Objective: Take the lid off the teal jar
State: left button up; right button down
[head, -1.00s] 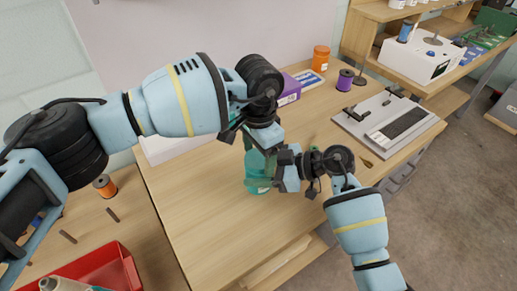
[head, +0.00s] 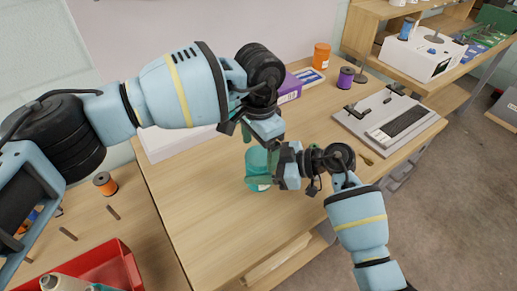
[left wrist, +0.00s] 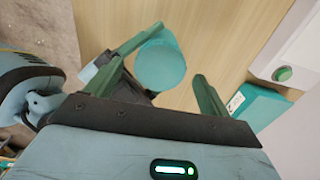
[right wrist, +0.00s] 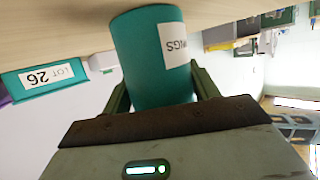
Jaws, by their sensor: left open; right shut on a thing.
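The teal jar (head: 257,172) stands upright on the wooden table, partly hidden by my grippers in the head view. My right gripper (head: 268,166) is shut on its side; in the right wrist view the jar (right wrist: 152,50) is between the fingers, its white label showing. My left gripper (head: 256,140) is open above the jar. In the left wrist view the jar's round teal top (left wrist: 161,62) lies between and beyond its fingers, apart from them. I cannot tell whether this surface is the lid or the open jar.
A teal box (right wrist: 52,80) labelled LOT 26 and a white box (head: 178,145) are close behind the jar. A grey board (head: 388,120) lies right. The table's front is clear.

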pick_arm(q)
jog(key=shift+r, duration=1.55)
pick_arm(e)
jog(key=shift+c, duration=1.6)
grip_release()
pick_arm(q)
jog(key=shift+r+p, duration=0.4)
jog(key=shift+r, duration=0.45)
pick_arm(e)
jog(key=shift+v, duration=3.9)
